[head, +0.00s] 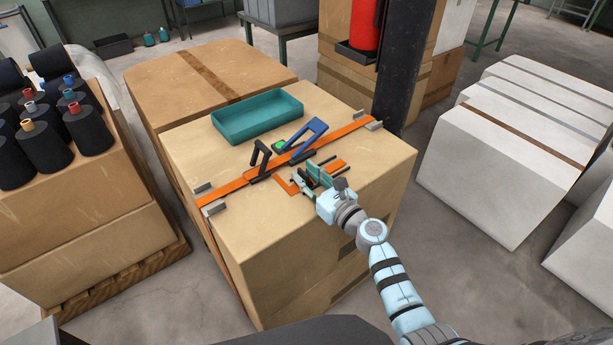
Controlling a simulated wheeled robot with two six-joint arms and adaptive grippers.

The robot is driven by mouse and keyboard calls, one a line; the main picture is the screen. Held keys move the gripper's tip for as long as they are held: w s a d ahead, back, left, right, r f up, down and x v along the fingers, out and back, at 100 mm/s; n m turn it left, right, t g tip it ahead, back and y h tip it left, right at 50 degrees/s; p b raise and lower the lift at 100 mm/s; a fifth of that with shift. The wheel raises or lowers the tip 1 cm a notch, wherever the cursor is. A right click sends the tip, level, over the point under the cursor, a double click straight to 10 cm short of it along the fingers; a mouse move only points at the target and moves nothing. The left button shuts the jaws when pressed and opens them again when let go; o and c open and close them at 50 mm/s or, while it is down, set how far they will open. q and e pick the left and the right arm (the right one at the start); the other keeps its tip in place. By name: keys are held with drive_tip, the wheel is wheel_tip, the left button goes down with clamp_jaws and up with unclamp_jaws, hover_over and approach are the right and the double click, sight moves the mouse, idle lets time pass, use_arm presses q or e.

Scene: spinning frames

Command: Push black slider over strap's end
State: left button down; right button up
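My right gripper (306,177) is low over the top of the big carton, just in front of the long orange strap (236,184). Its two teal fingers stand apart with something dark between them. It may be the black slider, but I cannot tell whether the fingers touch it. A short orange strap piece (285,187) shows left of the fingers and another orange bit (337,165) shows to their right. The gripper hides the middle, so I cannot tell whether they are one strap. My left gripper is out of view.
A blue-handled tool (304,135) and a black-handled tool (262,158) stand at the long strap. A teal tray (257,118) sits behind them. Metal corner pieces (213,208) lie at the strap's ends. The carton's front left top (250,225) is clear.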

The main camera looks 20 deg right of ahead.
drive_tip(key=shift+c, duration=0.4)
clamp_jaws()
